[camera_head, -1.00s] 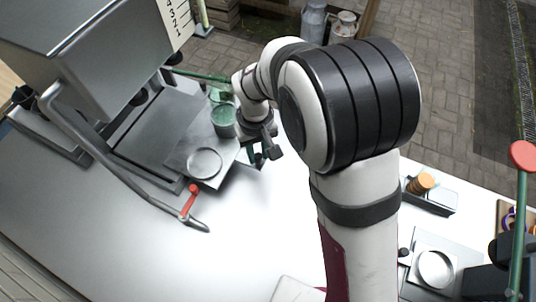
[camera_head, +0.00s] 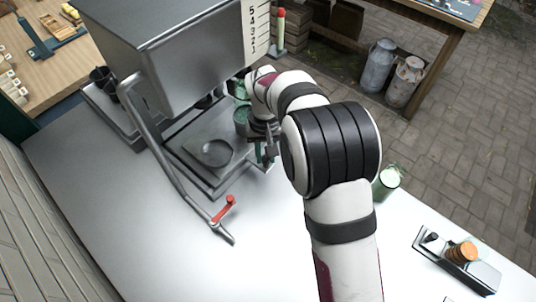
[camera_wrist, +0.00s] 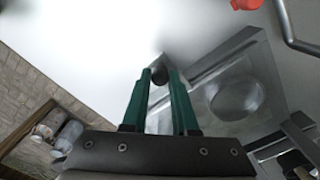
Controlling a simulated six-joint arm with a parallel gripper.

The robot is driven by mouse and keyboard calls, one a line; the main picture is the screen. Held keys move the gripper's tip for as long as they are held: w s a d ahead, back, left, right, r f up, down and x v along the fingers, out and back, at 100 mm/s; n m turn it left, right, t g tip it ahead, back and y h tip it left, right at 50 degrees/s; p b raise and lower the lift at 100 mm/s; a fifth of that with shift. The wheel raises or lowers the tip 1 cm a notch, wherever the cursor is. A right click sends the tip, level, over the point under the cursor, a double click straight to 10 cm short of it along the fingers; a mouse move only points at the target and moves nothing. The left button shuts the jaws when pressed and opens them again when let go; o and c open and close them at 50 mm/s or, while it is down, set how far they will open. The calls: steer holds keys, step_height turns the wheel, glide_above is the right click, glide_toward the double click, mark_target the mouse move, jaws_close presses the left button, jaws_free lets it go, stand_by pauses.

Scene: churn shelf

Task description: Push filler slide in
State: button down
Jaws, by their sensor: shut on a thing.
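The filler slide (camera_head: 190,150) is a grey metal plate with a round recess, lying in the base of the metal filler (camera_head: 175,55). The slide also shows at the right of the wrist view (camera_wrist: 262,65). My gripper (camera_head: 268,152) is at the slide's right edge. In the wrist view its green fingers (camera_wrist: 158,80) are shut on a small dark knob (camera_wrist: 158,74) at the slide's corner. My wrist partly hides the slide's far right side in the head view.
A red-handled lever (camera_head: 225,208) projects over the white table (camera_head: 130,210). A green cup (camera_head: 241,118) stands behind the slide beside my wrist. The front table is clear.

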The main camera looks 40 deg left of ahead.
steer(key=c, duration=0.7)
jaws_free()
steer(key=shift+a, duration=0.15)
steer(key=shift+r, duration=0.1)
step_height(320, 180, up, 16)
steer(key=shift+f, duration=0.1)
